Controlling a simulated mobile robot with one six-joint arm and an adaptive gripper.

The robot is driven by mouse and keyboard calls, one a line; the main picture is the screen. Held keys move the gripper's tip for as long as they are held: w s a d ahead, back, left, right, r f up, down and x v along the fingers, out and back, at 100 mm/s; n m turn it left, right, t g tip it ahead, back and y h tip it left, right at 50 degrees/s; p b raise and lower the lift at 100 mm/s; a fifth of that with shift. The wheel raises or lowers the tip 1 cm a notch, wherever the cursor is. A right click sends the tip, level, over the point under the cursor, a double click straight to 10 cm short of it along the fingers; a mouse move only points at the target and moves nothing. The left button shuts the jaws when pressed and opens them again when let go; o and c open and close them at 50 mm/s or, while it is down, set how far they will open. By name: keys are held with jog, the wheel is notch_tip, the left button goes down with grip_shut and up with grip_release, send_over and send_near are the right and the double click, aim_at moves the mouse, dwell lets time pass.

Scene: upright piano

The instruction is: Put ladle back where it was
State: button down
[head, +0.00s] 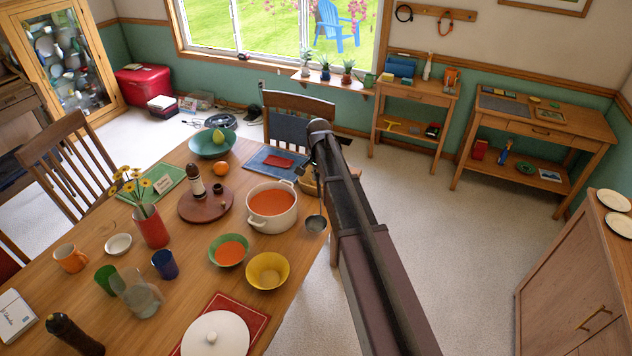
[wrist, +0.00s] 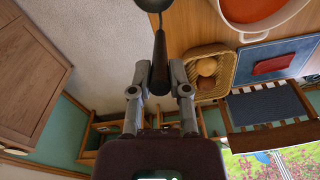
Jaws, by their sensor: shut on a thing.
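A dark ladle (head: 316,224) shows in the head view just right of the soup pot, at the table's right edge. In the wrist view its dark handle (wrist: 160,62) is between the fingers of my gripper (wrist: 158,78), with its bowl at the top of the picture. My gripper is shut on the handle. In the head view my arm hides most of the gripper and upper handle. The white pot (head: 252,219) holds orange soup; its rim also shows in the wrist view (wrist: 247,37). The ladle's bowl is outside the pot; its height above the table is unclear.
A green bowl (head: 214,243) with soup and an empty yellow bowl (head: 267,270) stand near the pot. A bread basket (wrist: 207,52) is beside the gripper. Open floor (head: 420,240) lies to the right.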

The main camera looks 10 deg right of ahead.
jog(key=shift+w+a, duration=0.15)
jog(key=shift+w, duration=0.8)
jog(key=shift+w+a+f+b, duration=0.1)
jog(key=shift+w+f+b, duration=0.1)
jog(key=shift+f+b, duration=0.45)
jog(key=shift+w+d+f+b, duration=0.1)
jog(key=shift+w+f+b, duration=0.15)
jog(key=shift+f+b, duration=0.35)
jog(key=shift+w+a+f+b, duration=0.1)
jog(key=shift+w+f+b, duration=0.1)
jog(key=shift+f+b, duration=0.45)
jog(key=shift+f, duration=0.15)
jog(key=c, duration=0.6)
grip_release()
